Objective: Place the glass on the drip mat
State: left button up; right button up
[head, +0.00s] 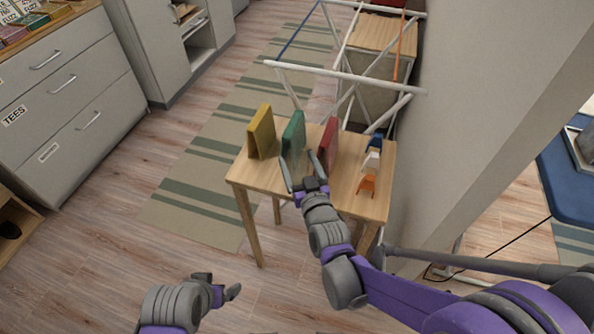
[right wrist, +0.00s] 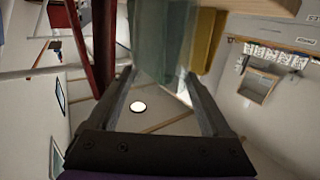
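My right gripper (head: 304,170) is over the small wooden table, its fingers spread apart at the near side of an upright green folded piece (head: 293,136). In the right wrist view the open fingers (right wrist: 160,78) frame a pale, see-through greenish shape (right wrist: 160,40); I cannot tell if it is a glass or whether the fingers touch it. No glass stands out in the head view, and I cannot make out a drip mat. My left gripper (head: 220,291) is low at the bottom, over the floor, its fingers apart and seemingly empty.
The wooden table (head: 340,203) also bears a yellow folded piece (head: 261,132), a red one (head: 328,143), and blue (head: 374,143), white (head: 371,161) and orange (head: 367,185) clip-like pieces. A white rack (head: 345,75) stands behind.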

grip_shut()
jog(key=shift+r, duration=0.1)
